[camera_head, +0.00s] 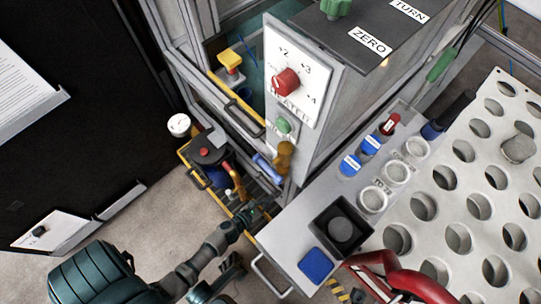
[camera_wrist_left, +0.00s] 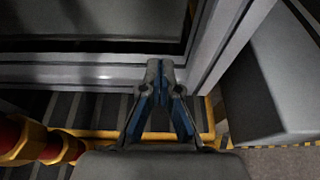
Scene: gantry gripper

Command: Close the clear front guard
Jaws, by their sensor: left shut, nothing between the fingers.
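The front guard appears to be the framed panel with a yellow edge and a dark bar handle (camera_head: 244,117) on the machine's front in the head view; its clear pane is hard to make out. In the left wrist view a grey frame (camera_wrist_left: 75,73) borders a dark pane (camera_wrist_left: 95,20); I cannot tell whether this is the guard. My left gripper (camera_head: 260,211) is low in front of the machine, below the panel. In the left wrist view the left gripper (camera_wrist_left: 160,68) is shut and empty, its tips overlapping the frame's lower bar; contact cannot be told.
A panel with a red knob (camera_head: 286,82) stands above the handle. A grey bench with a blue pad (camera_head: 316,264), a black box (camera_head: 322,222) and a perforated plate (camera_head: 470,208) lies right. A red curved part (camera_head: 408,281) is at the bottom. Floor (camera_head: 150,222) is clear at left.

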